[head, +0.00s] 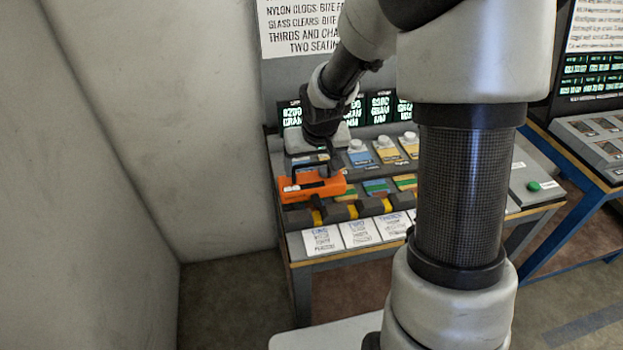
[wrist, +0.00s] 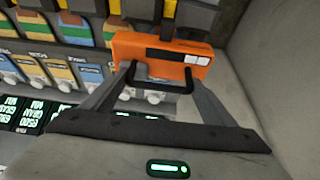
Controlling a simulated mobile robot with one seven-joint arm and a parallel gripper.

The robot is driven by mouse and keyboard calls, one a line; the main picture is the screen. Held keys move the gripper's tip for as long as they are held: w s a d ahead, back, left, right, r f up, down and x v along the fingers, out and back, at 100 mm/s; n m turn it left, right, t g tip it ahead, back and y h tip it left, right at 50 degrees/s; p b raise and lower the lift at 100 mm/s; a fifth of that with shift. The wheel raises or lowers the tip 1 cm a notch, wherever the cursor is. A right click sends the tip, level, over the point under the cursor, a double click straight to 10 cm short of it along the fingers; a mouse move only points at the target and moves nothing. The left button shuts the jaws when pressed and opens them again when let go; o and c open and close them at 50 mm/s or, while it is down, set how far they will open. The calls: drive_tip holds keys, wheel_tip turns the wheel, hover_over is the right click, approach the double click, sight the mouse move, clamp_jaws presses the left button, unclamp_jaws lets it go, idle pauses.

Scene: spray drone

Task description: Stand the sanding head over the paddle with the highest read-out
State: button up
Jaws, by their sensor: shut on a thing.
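My gripper (wrist: 160,82) is shut on the black handle of an orange block, which I take as the sanding head (wrist: 165,50). In the head view the sanding head (head: 312,187) is at the bench's left end, above the row of coloured pads (head: 376,187). Its body hides what lies under it. The wrist view shows more pads (wrist: 72,28) to its left. Lit read-outs (head: 380,107) stand along the bench's back. Their text is blurred, and the arm hides some of them. I cannot tell which figure is highest or which parts are the paddles.
The bench (head: 300,263) has dark blocks with yellow parts (head: 345,212) and white cards (head: 322,240) along its front. Knobbed units (head: 388,150) stand behind the pads. A green button (head: 533,186) is at the right. A bare wall (head: 150,120) stands close on the left.

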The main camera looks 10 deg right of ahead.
sight(311, 179)
drive_tip(key=shift+f, duration=1.75)
drive_tip(key=shift+f+b, duration=0.1)
drive_tip(key=shift+b, duration=0.2)
drive_tip(key=shift+f, duration=0.15)
drive_tip(key=o, duration=2)
